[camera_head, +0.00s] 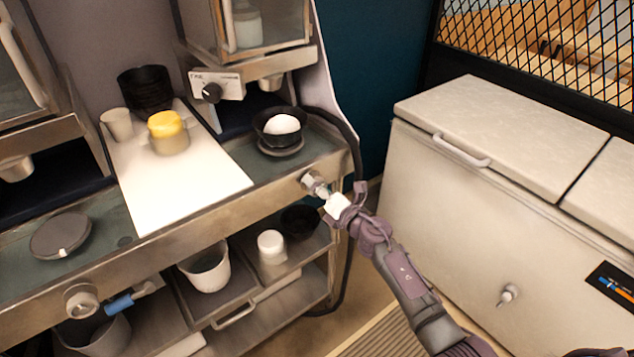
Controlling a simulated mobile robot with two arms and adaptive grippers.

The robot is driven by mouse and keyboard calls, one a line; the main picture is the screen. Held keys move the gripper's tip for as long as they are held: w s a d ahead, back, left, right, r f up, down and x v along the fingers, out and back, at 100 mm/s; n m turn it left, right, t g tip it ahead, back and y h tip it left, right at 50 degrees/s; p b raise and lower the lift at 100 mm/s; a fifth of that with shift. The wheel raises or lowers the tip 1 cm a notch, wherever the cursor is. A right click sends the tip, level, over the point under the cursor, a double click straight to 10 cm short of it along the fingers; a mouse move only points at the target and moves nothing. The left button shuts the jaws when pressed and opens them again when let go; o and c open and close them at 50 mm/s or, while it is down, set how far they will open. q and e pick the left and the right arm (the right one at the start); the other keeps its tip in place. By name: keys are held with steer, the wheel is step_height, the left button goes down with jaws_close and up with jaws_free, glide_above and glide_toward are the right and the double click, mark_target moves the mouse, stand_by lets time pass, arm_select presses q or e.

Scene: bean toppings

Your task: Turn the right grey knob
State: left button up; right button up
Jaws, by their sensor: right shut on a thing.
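The right grey knob (309,180) sits on the front rail of the metal counter, near its right end. My right gripper (328,196) reaches in from the lower right and is shut on the knob's outer part; its fingertips partly hide that part. The left grey knob (81,301) is on the same rail at the lower left, with a blue handle (119,304) beside it. My left gripper is not in view.
A dark bowl (279,140) with a white round thing stands above the right knob under a dispenser with a black dial (212,93). A white board (179,203) holds a yellow-topped cup (168,134). A white chest freezer (468,226) stands at right.

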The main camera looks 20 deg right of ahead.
steer(key=m+p, duration=0.1)
steer(key=m, duration=0.3)
steer(key=shift+m, duration=0.3)
steer(key=m+p, duration=0.1)
steer(key=m, duration=0.3)
steer(key=shift+f+p, duration=0.1)
steer(key=shift+p, duration=0.2)
steer(key=shift+m, duration=0.3)
steer(key=o, duration=1.2)
steer(key=shift+s, duration=0.15)
steer(key=v, duration=1.1)
steer(key=shift+s+d, duration=0.15)
steer(key=shift+s, duration=0.2)
